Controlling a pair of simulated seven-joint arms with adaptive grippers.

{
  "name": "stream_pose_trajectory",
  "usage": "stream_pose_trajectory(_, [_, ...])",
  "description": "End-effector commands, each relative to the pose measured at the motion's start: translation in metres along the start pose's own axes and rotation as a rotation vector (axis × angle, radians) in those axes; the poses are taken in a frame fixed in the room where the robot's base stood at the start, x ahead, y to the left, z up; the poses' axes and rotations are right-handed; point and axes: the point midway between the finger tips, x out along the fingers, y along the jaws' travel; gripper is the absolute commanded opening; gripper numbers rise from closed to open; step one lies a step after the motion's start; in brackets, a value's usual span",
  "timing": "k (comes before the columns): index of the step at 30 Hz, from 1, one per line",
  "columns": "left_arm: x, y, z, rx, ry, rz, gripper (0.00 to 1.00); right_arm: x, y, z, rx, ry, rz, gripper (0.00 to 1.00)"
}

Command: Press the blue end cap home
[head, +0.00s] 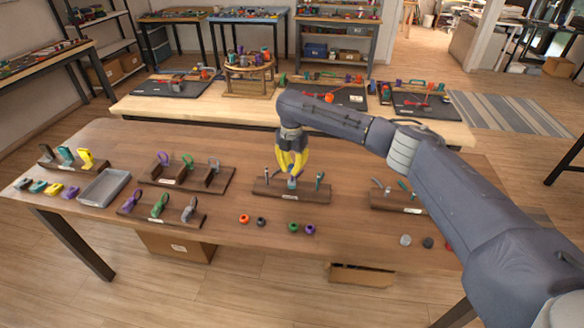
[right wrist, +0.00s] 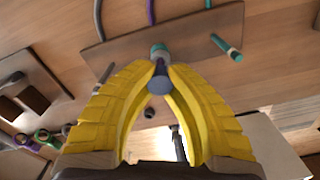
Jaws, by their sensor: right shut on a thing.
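My right gripper (head: 291,166) points down over a dark wooden stand (head: 268,190) in the middle of the table. In the right wrist view its yellow fingers (right wrist: 160,72) close around a blue-grey end cap (right wrist: 158,86). The cap lines up with a teal-banded post end (right wrist: 160,51) on the stand. I cannot tell how far the cap sits on it. In the head view the fingers mostly hide the cap, with a pale teal piece (head: 292,183) just below them. A teal-topped post (head: 319,177) stands to the right on the same stand. My left gripper is out of view.
Loose orange (head: 244,218), dark grey (head: 261,222), green (head: 293,227) and purple (head: 310,229) caps lie in front of the stand. Racks with coloured hooks (head: 160,206), a grey tray (head: 104,187) and another stand (head: 395,200) flank it.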

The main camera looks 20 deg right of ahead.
Motion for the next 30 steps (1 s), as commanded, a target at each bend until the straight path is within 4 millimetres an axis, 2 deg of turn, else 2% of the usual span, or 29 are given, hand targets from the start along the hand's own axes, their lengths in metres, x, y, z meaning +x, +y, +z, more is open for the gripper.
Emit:
stream_pose_trajectory(24, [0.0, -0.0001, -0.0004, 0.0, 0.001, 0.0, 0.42, 0.0041, 0.0001, -0.0001, 0.0, 0.0, 0.0, 0.0])
stream_pose_trajectory(25, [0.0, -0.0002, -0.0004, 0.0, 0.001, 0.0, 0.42, 0.0041, 0.0001, -0.0001, 0.0, 0.0, 0.0, 0.13])
stream_pose_trajectory(30, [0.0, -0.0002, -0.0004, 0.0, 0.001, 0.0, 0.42, 0.004, 0.0001, -0.0001, 0.0, 0.0, 0.0, 0.33])
